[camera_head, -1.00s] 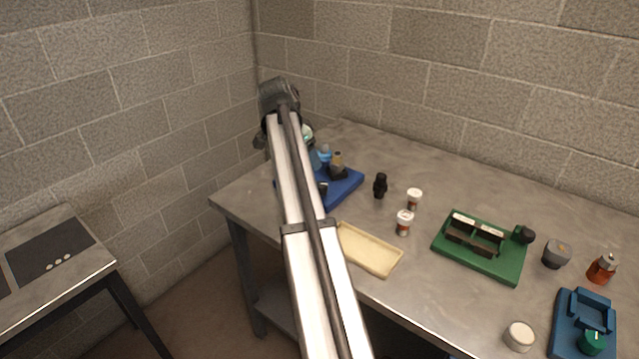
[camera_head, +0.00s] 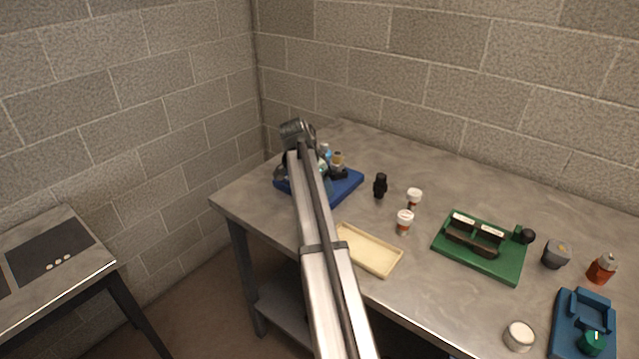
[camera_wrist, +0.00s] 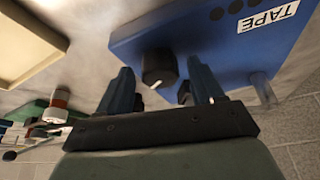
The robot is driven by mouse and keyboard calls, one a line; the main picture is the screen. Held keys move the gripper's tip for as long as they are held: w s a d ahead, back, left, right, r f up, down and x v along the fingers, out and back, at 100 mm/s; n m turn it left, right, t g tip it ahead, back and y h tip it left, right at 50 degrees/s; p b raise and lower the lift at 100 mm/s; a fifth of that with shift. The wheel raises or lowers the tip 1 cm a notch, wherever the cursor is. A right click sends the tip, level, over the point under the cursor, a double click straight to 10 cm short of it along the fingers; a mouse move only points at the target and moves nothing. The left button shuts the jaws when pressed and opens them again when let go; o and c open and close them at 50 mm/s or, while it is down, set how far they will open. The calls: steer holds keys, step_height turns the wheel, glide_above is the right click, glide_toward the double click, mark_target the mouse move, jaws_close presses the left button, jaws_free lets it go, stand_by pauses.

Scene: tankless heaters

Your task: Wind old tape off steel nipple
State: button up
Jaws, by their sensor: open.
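The blue fixture base (camera_head: 345,188) sits at the table's left end and carries several small fittings, partly hidden by my arm. In the wrist view the blue base (camera_wrist: 215,30) has a "TAPE" label and dark round holes. My gripper (camera_wrist: 160,72) is open at it, its two dark blue fingers spread on either side of a black knob (camera_wrist: 158,66), with gaps showing. I cannot tell if they touch anything. A grey fitting with a brass-coloured top (camera_head: 338,163) stands on the base. I cannot make out the steel nipple or its tape for certain.
A cream tray (camera_head: 369,250) lies at the front edge. A black fitting (camera_head: 380,186) and two white-capped pots (camera_head: 404,222) stand right of the base. A green rack (camera_head: 481,247) and blue holder (camera_head: 583,322) lie farther right.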

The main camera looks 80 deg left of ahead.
steer(key=c, duration=1.1)
steer(key=shift+o, duration=0.2)
steer(key=shift+d+n, duration=0.1)
steer(key=shift+n, duration=0.2)
steer(key=n, duration=0.2)
steer(key=n+g+y, duration=0.1)
steer(key=n, duration=0.1)
steer(key=shift+w+d+y, duration=0.1)
steer(key=shift+y, duration=0.2)
steer(key=n+g, duration=0.1)
steer(key=n, duration=0.4)
steer(key=shift+w+g+y, duration=0.1)
steer(key=shift+g+y, duration=0.2)
steer(key=shift+g, duration=0.1)
steer(key=o, duration=1.1)
steer(key=shift+c, duration=0.2)
